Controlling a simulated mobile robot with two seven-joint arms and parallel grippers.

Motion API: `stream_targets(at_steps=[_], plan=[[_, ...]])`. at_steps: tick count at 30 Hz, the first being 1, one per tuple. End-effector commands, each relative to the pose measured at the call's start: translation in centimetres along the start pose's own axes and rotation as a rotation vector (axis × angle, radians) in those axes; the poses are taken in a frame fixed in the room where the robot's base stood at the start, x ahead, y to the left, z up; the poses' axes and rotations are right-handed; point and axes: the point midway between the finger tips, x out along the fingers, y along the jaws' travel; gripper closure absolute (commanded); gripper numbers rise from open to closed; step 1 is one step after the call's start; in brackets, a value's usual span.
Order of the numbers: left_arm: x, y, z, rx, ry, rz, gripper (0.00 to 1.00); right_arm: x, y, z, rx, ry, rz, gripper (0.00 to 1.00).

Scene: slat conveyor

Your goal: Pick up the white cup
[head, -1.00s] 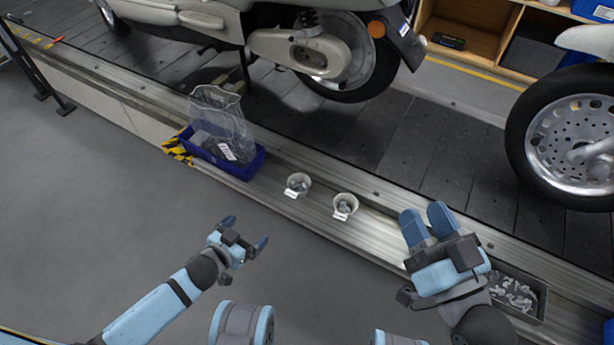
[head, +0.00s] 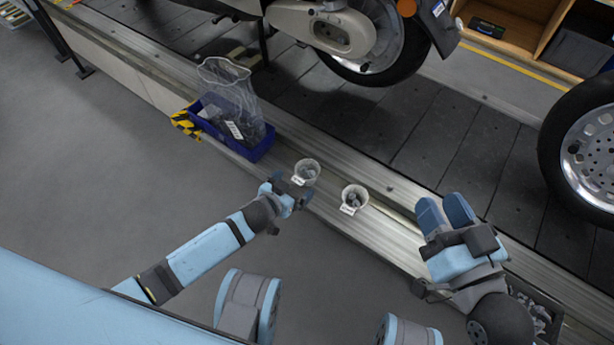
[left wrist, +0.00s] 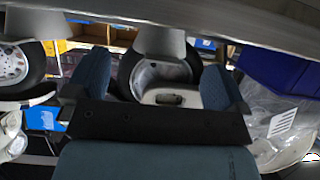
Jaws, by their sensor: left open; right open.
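Two white cups with small grey parts inside and a label on the front stand upright on the metal ledge in the head view: a left cup (head: 312,180) and a right cup (head: 354,200). My left gripper (head: 291,188) is open and empty, just in front of the left cup. In the left wrist view, which is upside down, a pale cup (left wrist: 159,42) shows between and beyond the open fingers (left wrist: 152,75). Contact is not visible. My right gripper (head: 445,209) is open and empty, right of the right cup.
A blue bin (head: 258,150) with a clear bag (head: 228,88) stands left of the cups. A dark tray of metal parts (head: 540,312) is partly hidden behind my right arm. A scooter (head: 330,35) stands on the slats (head: 400,130) behind the ledge.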

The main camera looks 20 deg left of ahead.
Motion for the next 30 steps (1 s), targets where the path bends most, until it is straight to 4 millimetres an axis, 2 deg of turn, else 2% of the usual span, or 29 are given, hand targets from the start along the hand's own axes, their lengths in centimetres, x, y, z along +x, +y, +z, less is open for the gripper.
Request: stream_targets(at_steps=[7,10,13,20,24,26,29,30], plan=[[3.3,-0.4,-0.2,0.005,0.003,0.000,0.00,0.1,0.4,3.0,0.001,-0.083,-0.010,0.57],[4.5,-0.4,-0.3,0.002,0.002,0.001,0.00,0.1,0.6,3.4,-0.008,-0.102,-0.013,0.57],[5.2,-0.4,-0.4,0.002,0.000,0.000,0.00,0.1,0.6,3.6,-0.012,-0.113,-0.015,0.57],[5.2,-0.3,-0.5,0.001,0.000,0.000,0.00,0.1,0.6,3.5,-0.013,-0.115,-0.016,0.57],[5.2,-0.3,-0.5,0.001,0.000,0.000,0.32,0.1,0.6,3.5,-0.013,-0.114,-0.015,0.57],[5.2,-0.3,-0.5,0.001,0.000,0.000,0.45,0.1,0.6,3.5,-0.013,-0.114,-0.015,0.57],[5.2,-0.3,-0.5,0.001,0.000,0.000,0.45,0.1,0.6,3.5,-0.014,-0.114,-0.015,0.57],[5.2,-0.3,-0.5,0.001,0.001,0.000,0.49,0.1,0.6,3.5,-0.014,-0.114,-0.015,0.57]])
